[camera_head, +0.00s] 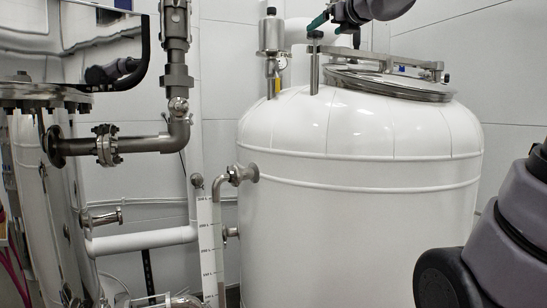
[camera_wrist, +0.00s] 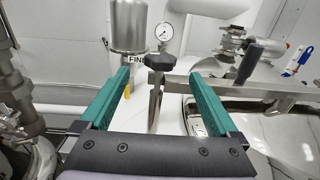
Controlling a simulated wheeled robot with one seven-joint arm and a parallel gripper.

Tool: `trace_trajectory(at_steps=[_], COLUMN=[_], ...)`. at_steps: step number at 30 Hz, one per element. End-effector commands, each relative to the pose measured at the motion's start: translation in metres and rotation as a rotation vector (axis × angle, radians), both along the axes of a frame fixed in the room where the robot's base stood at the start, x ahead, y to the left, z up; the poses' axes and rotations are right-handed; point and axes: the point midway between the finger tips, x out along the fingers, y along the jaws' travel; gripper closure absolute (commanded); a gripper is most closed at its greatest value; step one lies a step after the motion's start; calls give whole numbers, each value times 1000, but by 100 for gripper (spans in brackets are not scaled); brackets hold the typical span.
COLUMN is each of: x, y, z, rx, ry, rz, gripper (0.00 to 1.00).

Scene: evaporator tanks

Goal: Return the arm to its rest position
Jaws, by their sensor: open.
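My gripper (camera_head: 326,25) is at the top of the head view, above the large white tank (camera_head: 340,150). Its two green fingers are spread apart with nothing between them; the gripper also shows in the wrist view (camera_wrist: 147,75). A black knob (camera_head: 315,34) on a metal post stands just by the fingertips in the head view. In the wrist view the knob (camera_wrist: 162,62) appears between and just past the fingertips, and I cannot tell whether it touches them. My forearm enters from the top right, and its upper part is cut off by the frame.
A round metal hatch lid (camera_head: 390,82) with a clamp bar (camera_head: 385,57) lies on the tank top, right of the post. A metal canister (camera_head: 271,35) with a pressure gauge (camera_wrist: 163,31) stands left of it. Steel pipes (camera_head: 120,145) and a level scale (camera_head: 208,250) fill the left side.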

Motion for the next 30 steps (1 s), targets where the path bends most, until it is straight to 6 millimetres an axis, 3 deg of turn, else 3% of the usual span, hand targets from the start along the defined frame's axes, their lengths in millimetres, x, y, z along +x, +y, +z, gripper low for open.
trace_trajectory(at_steps=[5,11,15,19,24,30], x=[-24,-84,-134,-174,-205,-211], y=[11,19,6,-16,-37,-42], z=[-36,-135,-213,-270,-308,-316], rx=[-365,-1152,-1659,-2002,-2228,-2278], ry=[-22,-70,-113,-156,-202,-214], rz=[84,354,622,878,1102,1162], gripper=[4,4,4,4,4,4])
